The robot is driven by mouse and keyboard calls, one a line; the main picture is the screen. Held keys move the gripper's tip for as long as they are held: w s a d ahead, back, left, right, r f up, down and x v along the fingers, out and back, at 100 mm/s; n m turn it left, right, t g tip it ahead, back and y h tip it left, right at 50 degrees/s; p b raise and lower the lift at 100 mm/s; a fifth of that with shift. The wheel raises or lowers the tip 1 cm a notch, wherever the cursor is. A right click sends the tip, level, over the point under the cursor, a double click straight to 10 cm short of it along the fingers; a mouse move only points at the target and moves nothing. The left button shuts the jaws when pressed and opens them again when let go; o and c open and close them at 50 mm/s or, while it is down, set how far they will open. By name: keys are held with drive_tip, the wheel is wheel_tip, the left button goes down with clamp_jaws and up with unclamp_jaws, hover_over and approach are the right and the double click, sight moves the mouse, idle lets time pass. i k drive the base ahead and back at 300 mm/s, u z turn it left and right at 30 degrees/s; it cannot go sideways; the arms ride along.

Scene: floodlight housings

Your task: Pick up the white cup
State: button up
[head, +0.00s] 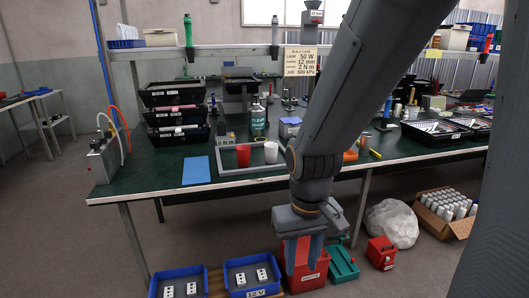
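The white cup (270,152) stands upright on the green-topped workbench, at a low grey frame (225,171), just right of a red cup (243,155). My arm passes close to the right of the white cup in the picture and covers part of the bench there. My gripper (304,258) points down in front of the bench, below the level of its top and apart from the cup. Its two fingers look spread, with the red of a bin showing between them, and it holds nothing that I can see.
A blue sheet (196,171) lies left of the frame. On the floor are blue trays (251,293), a red bin (308,276) and a green case (342,265).

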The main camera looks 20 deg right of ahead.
sight(271, 148)
drive_tip(key=i, duration=1.45)
